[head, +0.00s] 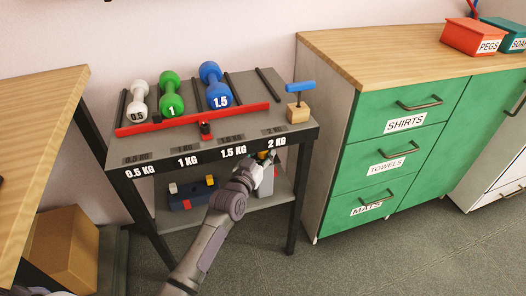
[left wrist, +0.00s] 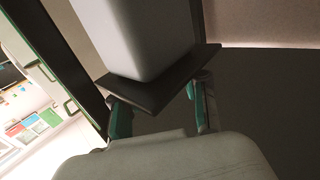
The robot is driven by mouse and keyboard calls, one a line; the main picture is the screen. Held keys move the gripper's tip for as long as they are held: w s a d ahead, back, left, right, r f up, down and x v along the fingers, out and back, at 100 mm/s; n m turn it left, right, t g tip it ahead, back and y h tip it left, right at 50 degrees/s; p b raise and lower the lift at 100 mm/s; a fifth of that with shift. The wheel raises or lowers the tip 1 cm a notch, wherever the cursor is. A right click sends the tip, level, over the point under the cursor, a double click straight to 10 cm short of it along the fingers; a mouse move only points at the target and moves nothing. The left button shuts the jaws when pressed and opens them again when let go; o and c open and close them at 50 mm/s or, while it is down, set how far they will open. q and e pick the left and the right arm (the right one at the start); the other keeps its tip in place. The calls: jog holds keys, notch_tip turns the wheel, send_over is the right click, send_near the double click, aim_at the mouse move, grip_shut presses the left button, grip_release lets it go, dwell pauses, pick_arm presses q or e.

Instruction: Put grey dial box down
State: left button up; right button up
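A grey dial box (head: 266,183) is at the right end of the rack's lower shelf, partly hidden by my arm and the upper shelf's front edge. Something yellow and green shows at its top. My left gripper (head: 262,160) reaches under the upper shelf to it. In the left wrist view, my left gripper's teal fingers (left wrist: 160,105) lie on either side of a dark slab (left wrist: 158,88) joined to a pale grey block (left wrist: 140,35); they look shut on this box. Whether its base touches the shelf is hidden. My right gripper is not in view.
A blue box (head: 190,192) sits left on the lower shelf (head: 172,220). The upper shelf holds white (head: 138,100), green (head: 171,94) and blue (head: 214,86) dumbbells and a wooden block with a blue handle (head: 298,111). A green-drawered cabinet (head: 395,140) stands close on the right.

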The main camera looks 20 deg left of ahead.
pick_arm(q)
jog(key=shift+o, duration=0.4)
jog(key=shift+s+r, duration=0.15)
jog(key=s, duration=0.2)
jog(key=s+p, duration=0.1)
jog(key=s, duration=0.1)
jog(key=s+a+p, duration=0.1)
jog(key=s, duration=0.1)
jog(key=shift+s, duration=0.3)
jog(key=s+f+g, duration=0.3)
jog(key=s+g, duration=0.1)
jog(key=s, duration=0.6)
jog(key=s+a+f+g+y, duration=0.1)
jog(key=s+f+g, duration=0.3)
jog(key=s, duration=0.7)
jog(key=s+f+g+y, duration=0.1)
jog(key=s+f+g, duration=0.3)
jog(key=s, duration=0.7)
jog(key=shift+a+f+g+p, duration=0.15)
jog(key=shift+f+g+p, duration=0.15)
jog(key=shift+g, duration=0.9)
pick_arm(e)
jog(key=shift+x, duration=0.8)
pick_arm(q)
jog(key=shift+s, duration=0.1)
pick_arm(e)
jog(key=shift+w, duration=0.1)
